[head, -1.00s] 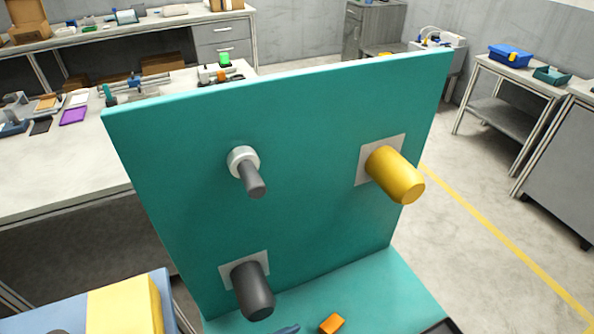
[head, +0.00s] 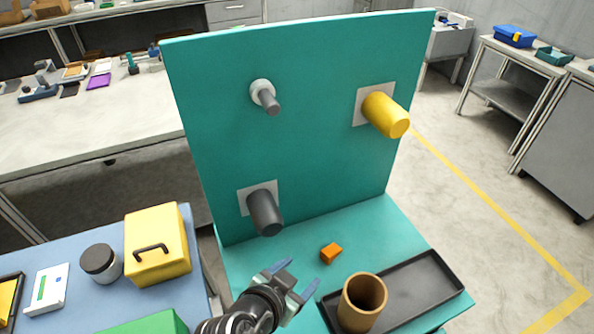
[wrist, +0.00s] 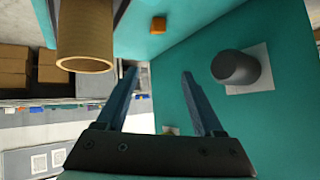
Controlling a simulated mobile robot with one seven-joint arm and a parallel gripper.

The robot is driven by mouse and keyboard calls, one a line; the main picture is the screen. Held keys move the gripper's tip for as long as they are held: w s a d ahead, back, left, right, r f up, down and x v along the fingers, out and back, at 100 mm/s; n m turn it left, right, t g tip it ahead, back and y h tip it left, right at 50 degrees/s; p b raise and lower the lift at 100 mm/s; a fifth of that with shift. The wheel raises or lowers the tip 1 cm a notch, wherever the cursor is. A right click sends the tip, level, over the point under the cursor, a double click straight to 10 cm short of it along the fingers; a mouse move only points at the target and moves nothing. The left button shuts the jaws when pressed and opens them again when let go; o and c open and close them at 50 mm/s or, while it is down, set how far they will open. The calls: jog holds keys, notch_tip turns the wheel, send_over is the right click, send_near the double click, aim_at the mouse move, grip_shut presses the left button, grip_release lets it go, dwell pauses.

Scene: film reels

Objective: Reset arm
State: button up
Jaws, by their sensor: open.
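My gripper (head: 296,280) is at the bottom middle of the head view, above the teal base shelf, with its two blue fingers apart and nothing between them. The fingers also show in the wrist view (wrist: 160,80). A brown hollow cylinder (head: 362,300) stands at the black tray, just right of my gripper. The upright teal board (head: 320,150) carries a thin grey peg with a white collar (head: 265,95), a thick yellow peg (head: 385,115) and a thick dark grey peg (head: 264,212).
A small orange block (head: 331,253) lies on the teal shelf. The black tray (head: 420,290) lies at its right. On the left, a blue-topped table (head: 80,260) holds a yellow box (head: 158,245), a dark-lidded jar (head: 100,262) and a green box (head: 150,325). Open floor lies right of the board.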

jog(key=w+a+r+n+t+y, duration=0.15)
jog(key=w+r+t, duration=0.3)
jog(key=r, duration=1.25)
jog(key=w+r+n+t+y, duration=0.25)
jog(key=r+t, duration=0.25)
jog(key=r, duration=1.2)
jog(key=s+r+n+t, duration=0.1)
jog(key=s+r+t, duration=0.2)
jog(key=r, duration=0.5)
jog(key=s+d+r+n+t+p, duration=0.1)
jog(key=s+r+t, duration=0.2)
jog(key=s+r, duration=0.3)
jog(key=s+r+n+t+y, duration=0.1)
jog(key=s+r+n+t, duration=0.1)
jog(key=r, duration=0.9)
jog(key=shift+s+d+r+t, duration=0.2)
jog(key=shift+s+t, duration=0.25)
jog(key=shift+s, duration=0.7)
